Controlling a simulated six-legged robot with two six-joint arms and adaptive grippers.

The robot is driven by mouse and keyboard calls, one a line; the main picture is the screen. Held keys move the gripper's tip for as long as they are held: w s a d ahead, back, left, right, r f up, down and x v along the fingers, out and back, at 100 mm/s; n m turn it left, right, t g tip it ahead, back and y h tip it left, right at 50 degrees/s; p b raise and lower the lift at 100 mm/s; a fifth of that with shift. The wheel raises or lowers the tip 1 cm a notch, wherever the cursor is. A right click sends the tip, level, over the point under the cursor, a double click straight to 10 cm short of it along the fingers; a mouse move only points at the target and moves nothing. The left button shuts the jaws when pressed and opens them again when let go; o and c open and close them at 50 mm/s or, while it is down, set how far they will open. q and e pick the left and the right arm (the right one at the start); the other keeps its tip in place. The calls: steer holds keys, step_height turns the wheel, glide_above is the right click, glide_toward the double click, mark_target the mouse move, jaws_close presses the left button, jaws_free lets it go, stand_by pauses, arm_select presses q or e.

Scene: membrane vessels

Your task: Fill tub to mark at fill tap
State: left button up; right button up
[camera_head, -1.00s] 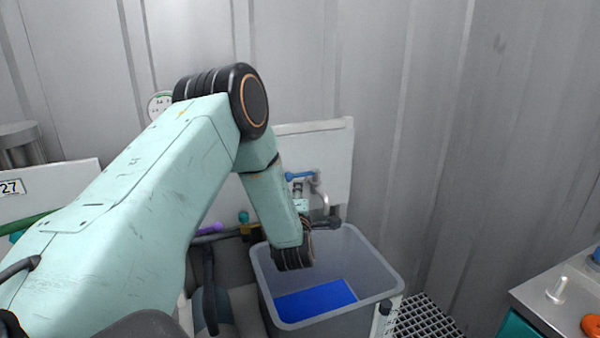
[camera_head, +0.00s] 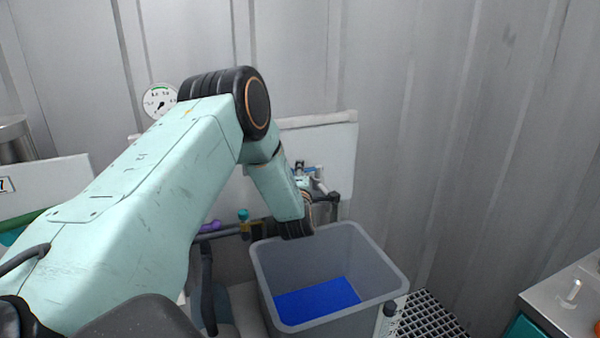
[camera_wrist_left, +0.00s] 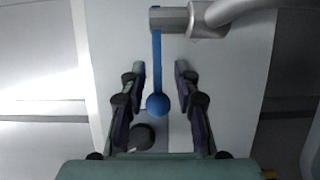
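The grey tub (camera_head: 385,270) stands below the tap, with a flat blue surface (camera_head: 318,298) low inside it; I cannot make out a fill mark. The tap (camera_head: 320,184) is on a white panel behind the tub, partly hidden by my left arm. In the left wrist view the grey tap body (camera_wrist_left: 205,18) is at the top, and a blue lever (camera_wrist_left: 157,65) with a ball end hangs from it. My left gripper (camera_wrist_left: 158,76) is open, its fingers on either side of the lever with gaps showing. No water stream is visible. My right gripper is out of view.
A round gauge (camera_head: 160,100) is on the corrugated wall at left. A floor grating (camera_head: 430,316) lies right of the tub. A metal-topped bench (camera_head: 560,295) is at the lower right. A purple item (camera_head: 210,226) sits left of the tub.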

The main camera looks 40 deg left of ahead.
arm_select(q)
steer(key=shift+w+a, duration=0.15)
steer(key=shift+w, duration=0.2)
steer(key=shift+w+r, duration=0.15)
steer(key=shift+r, duration=0.05)
steer(key=shift+a+f, duration=0.15)
steer(key=shift+c, duration=1.2)
jaws_close()
